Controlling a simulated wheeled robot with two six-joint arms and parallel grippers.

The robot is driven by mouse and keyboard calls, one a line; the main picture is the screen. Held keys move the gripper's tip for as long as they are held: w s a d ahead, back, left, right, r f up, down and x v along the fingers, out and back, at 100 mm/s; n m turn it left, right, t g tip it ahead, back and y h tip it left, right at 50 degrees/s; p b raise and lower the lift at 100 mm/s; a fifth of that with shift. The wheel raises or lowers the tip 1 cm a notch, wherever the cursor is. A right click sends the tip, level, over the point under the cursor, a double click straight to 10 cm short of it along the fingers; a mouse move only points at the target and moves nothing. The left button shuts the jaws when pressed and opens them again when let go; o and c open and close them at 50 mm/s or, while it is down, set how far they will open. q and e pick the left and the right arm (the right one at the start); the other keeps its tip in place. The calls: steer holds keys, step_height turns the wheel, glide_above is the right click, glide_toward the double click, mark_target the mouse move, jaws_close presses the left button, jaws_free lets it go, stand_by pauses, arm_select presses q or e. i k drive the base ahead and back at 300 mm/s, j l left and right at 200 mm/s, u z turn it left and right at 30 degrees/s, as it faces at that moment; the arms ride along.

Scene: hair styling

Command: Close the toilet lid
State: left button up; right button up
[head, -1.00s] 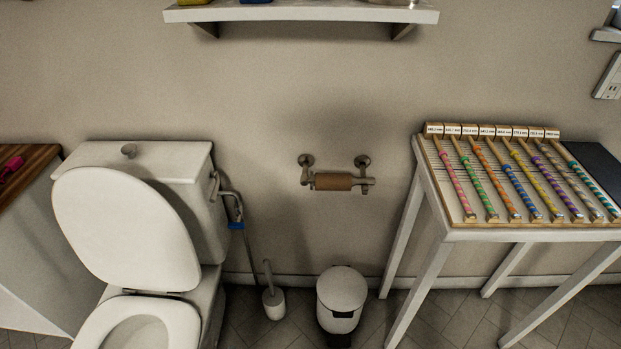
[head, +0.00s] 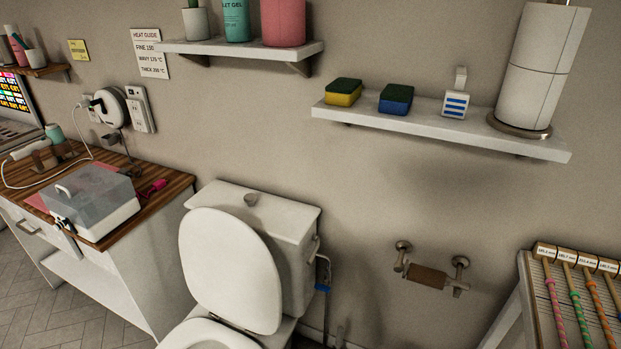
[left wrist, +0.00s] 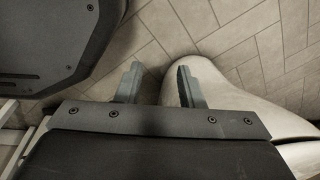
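The white toilet lid (head: 230,270) stands raised, leaning back against the tank (head: 290,215) in the head view. The toilet seat (head: 208,334) is below it, cut off by the bottom edge. In the left wrist view my left gripper (left wrist: 158,84) points down over the floor, its two fingers apart and nothing between them. A smooth pale curved surface (left wrist: 235,98), apparently part of the toilet, lies beside and partly behind its right finger; I cannot tell whether they touch. Neither gripper shows in the head view, and my right gripper is in no view.
A wooden-topped counter (head: 165,182) with a clear-lidded box (head: 95,202) stands left of the toilet. A shelf (head: 440,125) and a paper-roll holder (head: 428,276) are on the wall to the right. A rack table (head: 524,300) with colored rods is far right. Tiled floor (left wrist: 150,30) is below the left gripper.

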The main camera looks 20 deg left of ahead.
mark_target(228, 269)
steer(key=k+u, duration=0.1)
steer(key=u, duration=1)
